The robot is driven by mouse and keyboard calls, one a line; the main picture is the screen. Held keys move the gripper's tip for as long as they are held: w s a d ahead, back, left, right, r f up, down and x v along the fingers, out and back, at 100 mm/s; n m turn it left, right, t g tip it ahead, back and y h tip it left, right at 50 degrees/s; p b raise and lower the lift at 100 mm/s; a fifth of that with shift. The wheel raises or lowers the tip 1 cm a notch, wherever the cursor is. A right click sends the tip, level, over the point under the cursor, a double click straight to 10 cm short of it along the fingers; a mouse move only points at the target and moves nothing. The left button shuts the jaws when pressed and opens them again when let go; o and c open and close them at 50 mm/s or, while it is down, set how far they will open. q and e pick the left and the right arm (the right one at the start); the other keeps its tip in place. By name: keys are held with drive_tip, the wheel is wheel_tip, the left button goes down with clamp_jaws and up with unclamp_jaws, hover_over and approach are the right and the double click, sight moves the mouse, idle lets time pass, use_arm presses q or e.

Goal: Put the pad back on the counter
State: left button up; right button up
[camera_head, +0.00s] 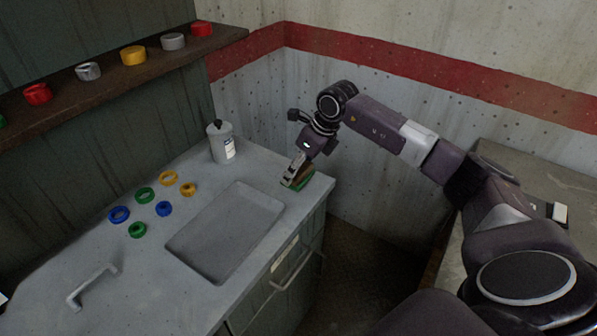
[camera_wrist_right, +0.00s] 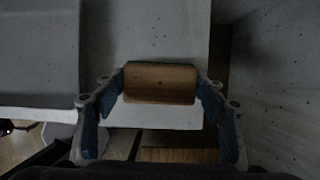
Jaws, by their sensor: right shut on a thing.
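The pad, a brown block with a green underside (camera_head: 305,181), is at the right end of the grey counter (camera_head: 262,175), close to its corner and beyond the sink basin. My right gripper (camera_head: 297,170) reaches down onto it from above. In the right wrist view the brown block (camera_wrist_right: 160,84) sits between the two fingers of my right gripper (camera_wrist_right: 162,88), one at each end, with a thin green edge behind it. The pad looks level and over the counter top; I cannot tell whether its underside touches the surface. My left gripper is not in view.
A shallow sink basin (camera_head: 225,232) lies left of the pad. Several coloured rings (camera_head: 145,194) and a white bottle (camera_head: 221,143) stand further left and back. A grey handle (camera_head: 92,286) is at the front left. A shelf (camera_head: 110,82) holds coloured rolls. The wall is behind the corner.

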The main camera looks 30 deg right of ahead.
wheel_tip(320, 180, down, 2)
drive_tip(key=shift+f, duration=0.1)
drive_tip(key=shift+f, duration=0.1)
drive_tip(key=o, duration=1.3)
